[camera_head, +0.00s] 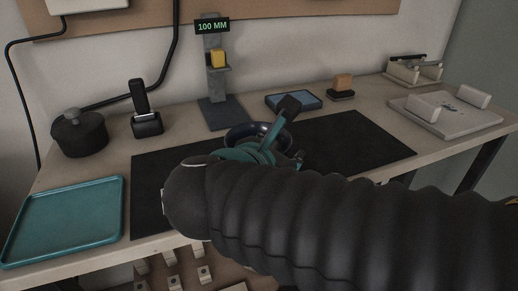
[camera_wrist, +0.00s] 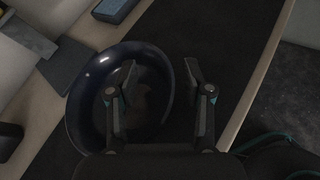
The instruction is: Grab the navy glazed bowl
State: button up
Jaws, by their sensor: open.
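The navy glazed bowl (camera_head: 236,134) stands on the black mat (camera_head: 370,145), partly hidden behind my arm and gripper in the head view. In the wrist view the bowl (camera_wrist: 88,105) is large, dark blue and glossy, and looks empty inside. My gripper (camera_wrist: 160,73) is open. One finger is over the bowl's inside and the other is beyond its right rim, so the rim lies between them. I cannot tell how far the fingertips are above or below the rim. In the head view my gripper (camera_head: 293,131) is at the bowl's right side.
A blue tray (camera_head: 293,101) and a grey stand (camera_head: 213,90) reading "100 MM" are behind the bowl. A black pot (camera_head: 80,135), a black holder (camera_head: 146,122) and a teal tray (camera_head: 65,220) are left. A pale fixture (camera_head: 445,110) is right. The mat's right part is clear.

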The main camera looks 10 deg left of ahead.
jog(key=shift+w+d+f, duration=0.1)
jog(key=shift+w, duration=0.15)
grip_shut()
